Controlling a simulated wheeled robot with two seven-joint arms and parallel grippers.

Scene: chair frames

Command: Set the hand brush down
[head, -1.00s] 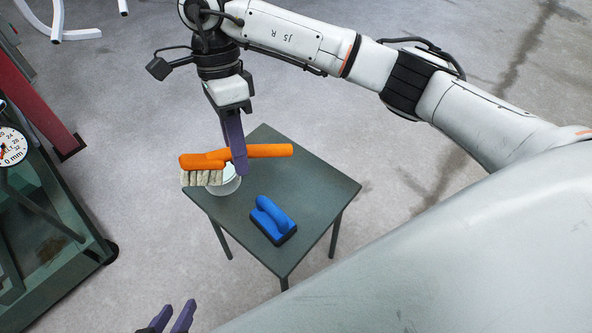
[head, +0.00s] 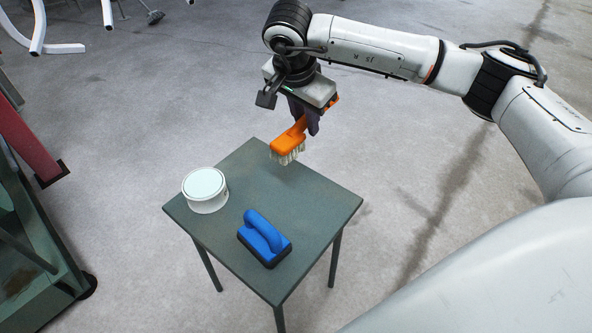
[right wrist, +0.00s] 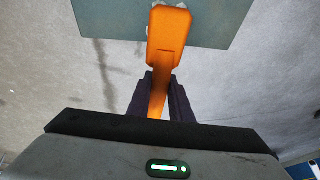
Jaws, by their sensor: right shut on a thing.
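The orange hand brush (head: 289,143) with pale bristles is held above the far right part of the small green table (head: 310,221). My right gripper (head: 312,128) is shut on its handle. The bristles point down, and the brush looks clear of the tabletop. In the right wrist view the brush (right wrist: 168,32) runs forward from between the purple fingers (right wrist: 161,100), its head over the table edge. My left gripper is not in the head view now.
A white round tub (head: 205,190) stands at the table's left corner. A blue block with a handle (head: 264,238) sits near the table's front middle. The table's far and right parts are bare. A green frame (head: 35,250) stands on the left.

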